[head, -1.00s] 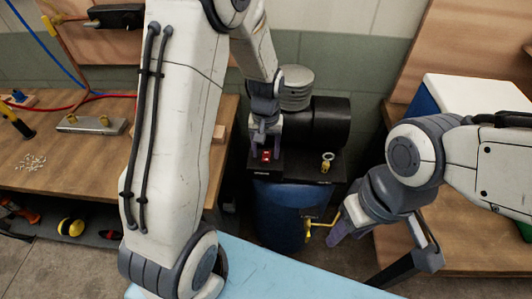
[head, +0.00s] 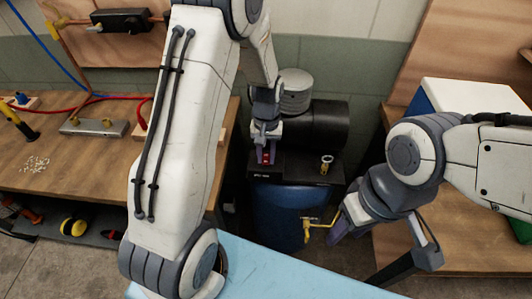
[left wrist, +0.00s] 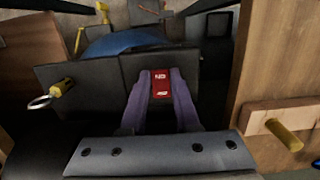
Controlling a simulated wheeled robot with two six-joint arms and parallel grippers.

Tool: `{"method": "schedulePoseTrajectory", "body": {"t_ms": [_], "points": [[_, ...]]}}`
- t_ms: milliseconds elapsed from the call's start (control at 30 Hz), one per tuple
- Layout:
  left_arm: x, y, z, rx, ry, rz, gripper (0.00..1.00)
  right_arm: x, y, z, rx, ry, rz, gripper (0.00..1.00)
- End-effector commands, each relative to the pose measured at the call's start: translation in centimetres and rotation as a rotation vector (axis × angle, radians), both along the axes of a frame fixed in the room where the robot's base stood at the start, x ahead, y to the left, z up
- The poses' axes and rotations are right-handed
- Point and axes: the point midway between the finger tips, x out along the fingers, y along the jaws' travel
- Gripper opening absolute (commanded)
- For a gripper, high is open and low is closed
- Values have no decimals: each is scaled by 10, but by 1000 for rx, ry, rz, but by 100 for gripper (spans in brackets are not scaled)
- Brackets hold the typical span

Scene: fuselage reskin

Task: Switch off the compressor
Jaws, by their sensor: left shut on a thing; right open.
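The compressor has a dark motor (head: 325,125) and a blue tank (head: 280,215), and stands between the two benches. Its red switch (head: 266,158) is on the black panel (head: 300,171). The switch also shows in the left wrist view (left wrist: 161,84), with white markings too small to read surely. My left gripper (head: 266,150) reaches down at the panel, and its two purple fingers lie on either side of the switch, shut on it. My right gripper (head: 340,228) is open beside the tank, near the yellow handle (head: 320,223).
A brass fitting with a ring (head: 327,163) sits right of the switch. A wooden bench (head: 70,165) with a metal block and hoses is at left. A white-topped box (head: 480,100) stands on the right bench. A light blue surface (head: 270,275) lies in front.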

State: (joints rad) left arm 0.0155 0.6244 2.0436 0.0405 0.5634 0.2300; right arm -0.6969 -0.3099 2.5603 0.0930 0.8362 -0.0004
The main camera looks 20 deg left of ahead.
Motion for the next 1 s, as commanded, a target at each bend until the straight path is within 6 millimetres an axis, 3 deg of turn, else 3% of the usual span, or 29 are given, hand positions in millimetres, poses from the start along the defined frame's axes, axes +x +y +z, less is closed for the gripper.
{"method": "schedulePoseTrajectory", "body": {"t_ms": [33,200,600,633,700,1000], "points": [[3,1,7,-10,33,3,0,0,0,15,1,-1,0,50],[5,1,5,-39,129,2,0,0,0,26,1,-1,0,50],[6,1,3,-49,156,1,0,0,0,27,0,0,0,50],[7,1,3,-49,156,1,41,0,0,27,0,0,0,50],[6,1,3,-49,156,1,60,0,0,27,0,0,0,50],[6,1,3,-49,159,0,60,0,0,26,0,0,0,50]]}}
